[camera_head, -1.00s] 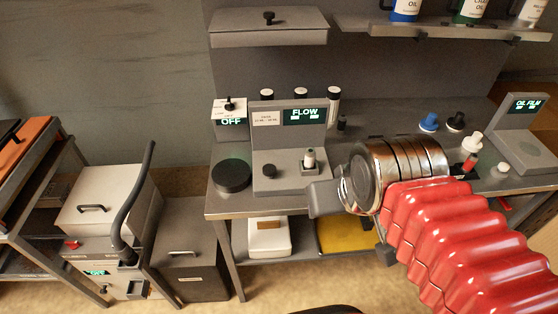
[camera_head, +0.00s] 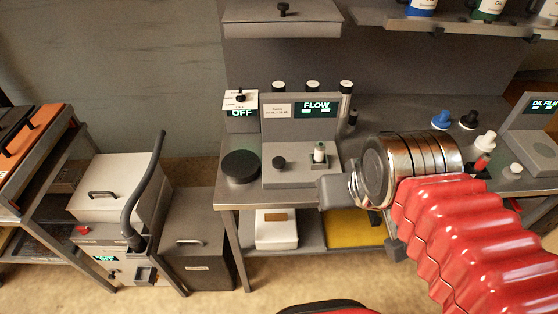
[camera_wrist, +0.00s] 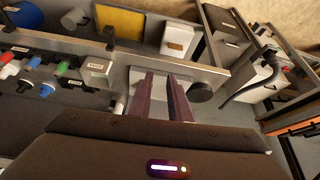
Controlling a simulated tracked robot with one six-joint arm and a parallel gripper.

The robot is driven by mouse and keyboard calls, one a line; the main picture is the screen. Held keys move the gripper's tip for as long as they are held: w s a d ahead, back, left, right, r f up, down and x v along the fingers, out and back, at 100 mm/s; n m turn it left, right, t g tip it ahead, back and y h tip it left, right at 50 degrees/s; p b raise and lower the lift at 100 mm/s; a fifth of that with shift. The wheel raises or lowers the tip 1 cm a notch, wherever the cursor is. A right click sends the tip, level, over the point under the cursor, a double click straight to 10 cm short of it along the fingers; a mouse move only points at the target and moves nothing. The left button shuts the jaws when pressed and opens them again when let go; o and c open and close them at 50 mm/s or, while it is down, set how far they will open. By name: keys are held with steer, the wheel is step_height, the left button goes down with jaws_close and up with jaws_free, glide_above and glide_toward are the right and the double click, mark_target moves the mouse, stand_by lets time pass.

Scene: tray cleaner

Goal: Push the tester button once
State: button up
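The tester (camera_head: 301,182), a grey unit with a lit FLOW display, stands on the bench in the head view. On its base are a black round knob-like button (camera_head: 279,163) at left and a pale-topped vial-like piece (camera_head: 319,152) at right. My gripper (camera_head: 335,192) is just right of and in front of the tester base, apart from the button. In the wrist view, my two fingers (camera_wrist: 163,98) are empty with a narrow gap between them. They cover much of the grey surface behind, and I cannot make out the button there.
A black disc (camera_head: 241,166) and a white box reading OFF (camera_head: 240,103) are left of the tester. Blue (camera_head: 441,119), black and white knobbed pieces stand behind my arm. An OIL FILM unit (camera_head: 534,125) is at far right. A shelf (camera_head: 460,27) hangs above.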

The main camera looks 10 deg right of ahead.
jaws_close()
stand_by(1.2)
